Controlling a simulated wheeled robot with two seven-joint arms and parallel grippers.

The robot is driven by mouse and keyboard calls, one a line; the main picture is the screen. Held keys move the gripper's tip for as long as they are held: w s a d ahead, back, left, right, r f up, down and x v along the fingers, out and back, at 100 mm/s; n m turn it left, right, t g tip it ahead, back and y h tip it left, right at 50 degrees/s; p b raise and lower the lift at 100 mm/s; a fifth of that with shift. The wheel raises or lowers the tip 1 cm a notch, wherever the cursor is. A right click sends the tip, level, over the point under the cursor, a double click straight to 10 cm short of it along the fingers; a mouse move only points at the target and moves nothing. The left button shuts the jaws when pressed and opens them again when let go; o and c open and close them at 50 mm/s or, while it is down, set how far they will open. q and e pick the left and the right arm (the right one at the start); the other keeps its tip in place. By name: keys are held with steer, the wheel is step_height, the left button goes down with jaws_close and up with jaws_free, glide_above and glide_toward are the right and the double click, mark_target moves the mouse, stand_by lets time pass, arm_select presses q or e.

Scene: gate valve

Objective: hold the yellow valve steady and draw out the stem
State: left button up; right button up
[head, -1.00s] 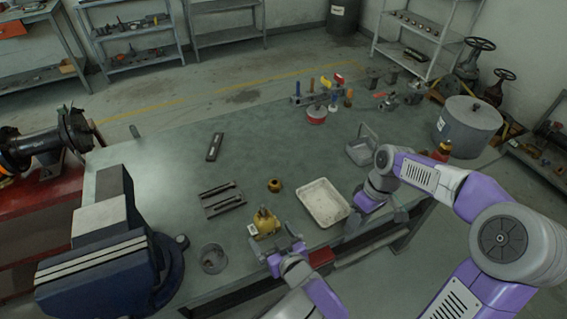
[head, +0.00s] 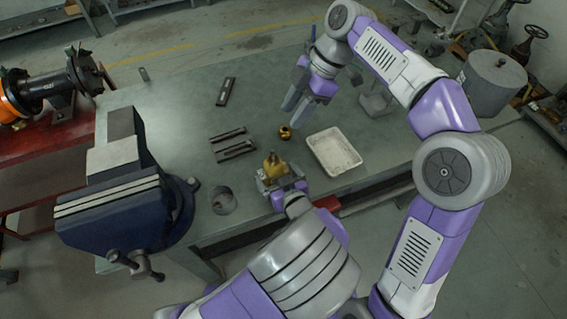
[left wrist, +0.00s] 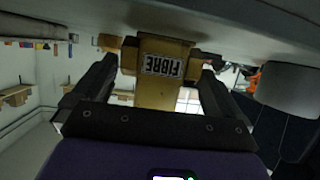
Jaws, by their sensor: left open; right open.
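The yellow valve (head: 275,170) stands on the bench near its front edge, with a small stem at its top (head: 272,156). In the left wrist view the yellow valve (left wrist: 165,88) shows a label reading FIBRE upside down. My left gripper (head: 273,180) is open, with one finger on each side of the valve body. In the left wrist view my left gripper (left wrist: 155,85) shows gaps between the fingers and the body. My right gripper (head: 303,104) is open and empty, fingers pointing down, behind and right of the valve. A brass nut (head: 285,132) lies near its fingertips.
A white tray (head: 333,151) lies right of the valve. Dark slotted blocks (head: 233,146) and a grey ring (head: 223,201) lie to its left. A large blue vise (head: 125,200) fills the bench's left end. A grey drum (head: 492,85) stands at the right. The bench middle is mostly clear.

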mark_target(272, 169)
arm_select(q)
steer(key=shift+x, duration=2.2)
steer(key=shift+c, duration=0.2)
